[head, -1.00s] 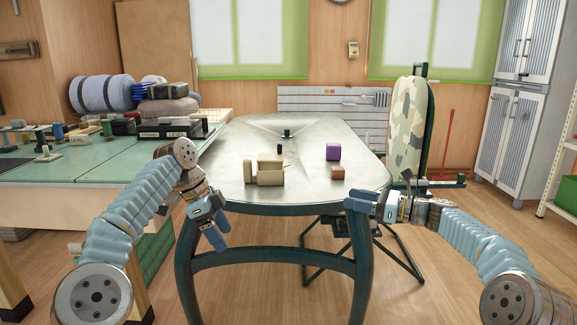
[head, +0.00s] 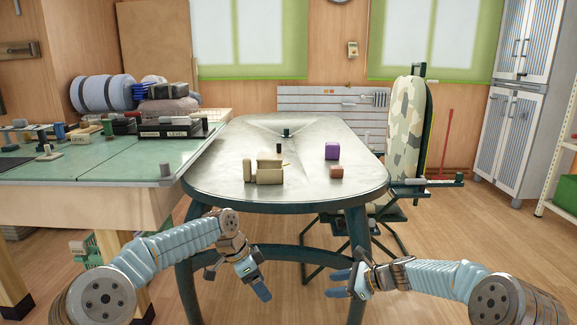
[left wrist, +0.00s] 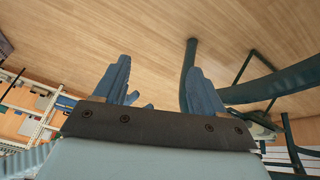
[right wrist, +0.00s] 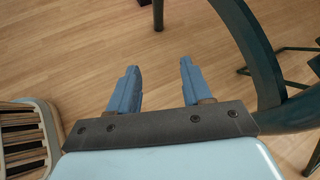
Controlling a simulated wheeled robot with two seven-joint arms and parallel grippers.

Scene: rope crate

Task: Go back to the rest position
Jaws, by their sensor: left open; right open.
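My left gripper (head: 258,285) hangs in front of the oval metal table (head: 225,195), below the level of its top. In the left wrist view the left gripper (left wrist: 155,88) has its two blue fingers apart with nothing between them. My right gripper (head: 338,283) is at a similar low height to the right, pointing left. In the right wrist view the right gripper (right wrist: 158,88) also has its fingers apart and empty, with wooden floor beyond. Both grippers are clear of the things on the tabletop.
On the table stand a beige crate (head: 270,177), a purple block (head: 332,151) and a brown block (head: 336,172). A green-topped workbench (head: 95,160) stands at the left. Dark table legs (head: 357,250) are close behind the grippers. A folded ironing board (head: 410,125) stands at the right.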

